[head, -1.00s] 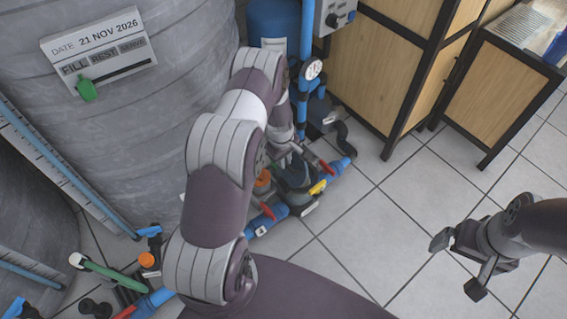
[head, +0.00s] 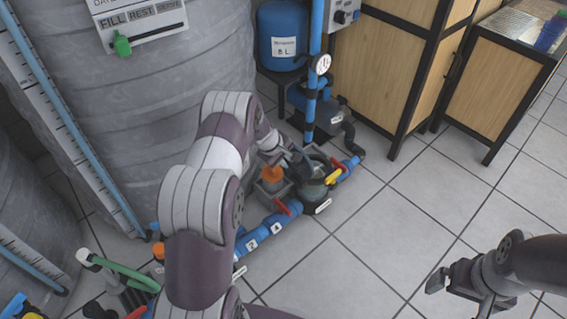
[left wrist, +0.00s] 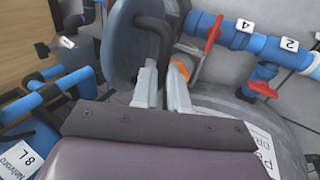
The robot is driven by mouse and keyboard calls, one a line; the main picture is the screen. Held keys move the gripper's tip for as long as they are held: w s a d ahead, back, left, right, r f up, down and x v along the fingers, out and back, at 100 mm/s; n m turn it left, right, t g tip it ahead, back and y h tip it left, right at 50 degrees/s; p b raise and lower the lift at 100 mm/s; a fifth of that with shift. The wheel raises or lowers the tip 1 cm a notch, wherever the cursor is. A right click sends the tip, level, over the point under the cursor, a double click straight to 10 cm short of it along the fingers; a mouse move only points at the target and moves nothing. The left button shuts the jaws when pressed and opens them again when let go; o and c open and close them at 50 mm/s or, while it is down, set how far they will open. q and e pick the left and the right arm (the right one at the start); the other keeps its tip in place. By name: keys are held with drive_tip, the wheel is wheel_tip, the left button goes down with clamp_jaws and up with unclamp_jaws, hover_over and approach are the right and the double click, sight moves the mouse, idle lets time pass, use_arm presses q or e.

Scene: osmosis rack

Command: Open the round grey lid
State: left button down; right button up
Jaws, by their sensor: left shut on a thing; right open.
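The round grey lid (left wrist: 122,50) shows in the left wrist view as a dark disc standing steeply tilted, with a curved black handle (left wrist: 156,28) on its face. My left gripper (left wrist: 162,75) is shut on the handle. In the head view the lid (head: 298,164) is small and partly covered by my left gripper (head: 284,150). It stands tilted by the dark round housing (head: 318,185) in the blue pipework. How far it is from the housing's rim is hard to tell. My right gripper (head: 462,296) is open and empty above the floor at the lower right.
Blue pipes (head: 262,232) with red valve handles (head: 283,208) and orange caps (head: 272,172) surround the housing. A large grey tank (head: 130,110) stands left, a blue vessel (head: 281,38) and pump (head: 322,105) behind, and wooden cabinets (head: 380,65) at the back right. The tiled floor (head: 400,215) at right is clear.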

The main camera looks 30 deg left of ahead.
use_arm(q)
drive_tip(key=shift+s+d+f, duration=0.25)
drive_tip(key=shift+d+f, duration=0.05)
drive_tip(key=shift+f, duration=0.1)
drive_tip(key=c, duration=1.1)
unclamp_jaws()
drive_tip(key=shift+c, duration=0.2)
drive_tip(key=shift+w+r, duration=0.15)
drive_tip(key=shift+w, duration=0.05)
drive_tip(key=p+v, duration=0.6)
drive_tip(key=v, duration=0.6)
drive_tip(key=shift+r, duration=0.25)
drive_tip(key=shift+s+a, duration=0.1)
drive_tip(key=shift+a, duration=0.05)
